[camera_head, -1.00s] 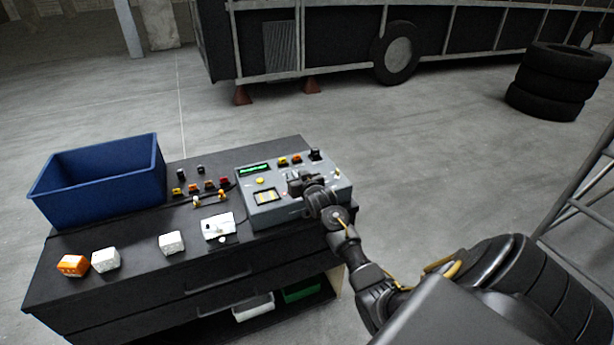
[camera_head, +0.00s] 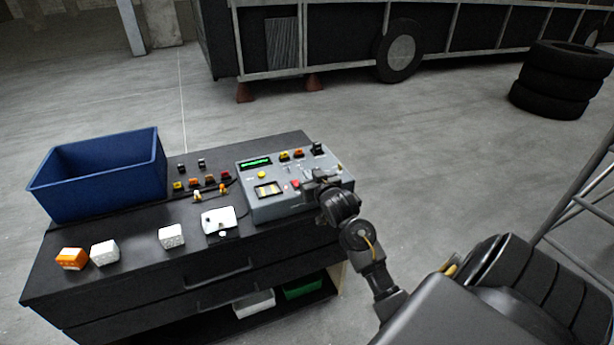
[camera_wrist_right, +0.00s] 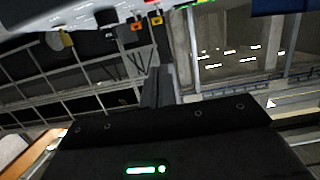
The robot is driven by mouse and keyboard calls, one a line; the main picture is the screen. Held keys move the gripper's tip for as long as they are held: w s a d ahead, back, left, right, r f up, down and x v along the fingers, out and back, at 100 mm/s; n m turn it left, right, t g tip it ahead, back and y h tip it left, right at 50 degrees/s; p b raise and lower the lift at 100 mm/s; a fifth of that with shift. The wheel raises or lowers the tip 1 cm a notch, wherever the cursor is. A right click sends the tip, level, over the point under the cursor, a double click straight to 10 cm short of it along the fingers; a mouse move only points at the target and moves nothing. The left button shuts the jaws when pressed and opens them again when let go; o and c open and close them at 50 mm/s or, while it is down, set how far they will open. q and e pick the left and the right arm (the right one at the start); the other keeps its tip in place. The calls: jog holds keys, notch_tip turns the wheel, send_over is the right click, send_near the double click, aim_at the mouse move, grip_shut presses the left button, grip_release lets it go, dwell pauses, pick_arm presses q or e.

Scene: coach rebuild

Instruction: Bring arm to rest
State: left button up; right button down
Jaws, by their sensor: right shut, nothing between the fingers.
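My right gripper (camera_head: 318,185) is at the front right part of a grey control box (camera_head: 270,207) on the black workbench (camera_head: 120,240). It is shut and empty. The head view does not settle whether it touches the box. In the right wrist view the dark gripper body (camera_wrist_right: 170,140) fills the lower part, with the fingers (camera_wrist_right: 160,88) reaching up towards the edge of the box. My left gripper is not in view.
A blue bin (camera_head: 100,175) stands at the bench's back left. White and orange blocks (camera_head: 71,259), a white switch plate (camera_head: 219,220) and several small coloured connectors lie on the bench. Stacked tyres (camera_head: 560,80) and a metal frame (camera_head: 580,205) stand to the right. Open floor lies behind.

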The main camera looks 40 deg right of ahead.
jog(key=s+a+f+n+g+y, duration=0.3)
jog(key=s+a+f+g, duration=0.2)
jog(key=s+a+f, duration=0.6)
jog(key=s+a+f+n+g+y, duration=0.15)
jog(key=s+a, duration=0.25)
jog(key=s, duration=0.4)
jog(key=s+a+f+g, duration=0.25)
jog(key=s+a, duration=0.25)
jog(key=s, duration=0.3)
jog(key=s+a+f+n+g+y, duration=0.1)
jog(key=s+a+f+g, duration=0.1)
jog(key=s+a, duration=0.35)
jog(key=s+d+f+g+b, duration=0.1)
jog(key=s+f, duration=0.1)
jog(key=f, duration=1.2)
jog(key=s+d+f+g+b, duration=0.1)
jog(key=s+f, duration=0.1)
jog(key=f, duration=1.3)
jog(key=s+d+f+g, duration=0.1)
jog(key=s+d+f, duration=0.1)
jog(key=s+f, duration=1.3)
jog(key=shift+s+d+f+n+b, duration=0.15)
jog(key=shift+s+f+n+b, duration=0.1)
jog(key=shift+n+b, duration=0.15)
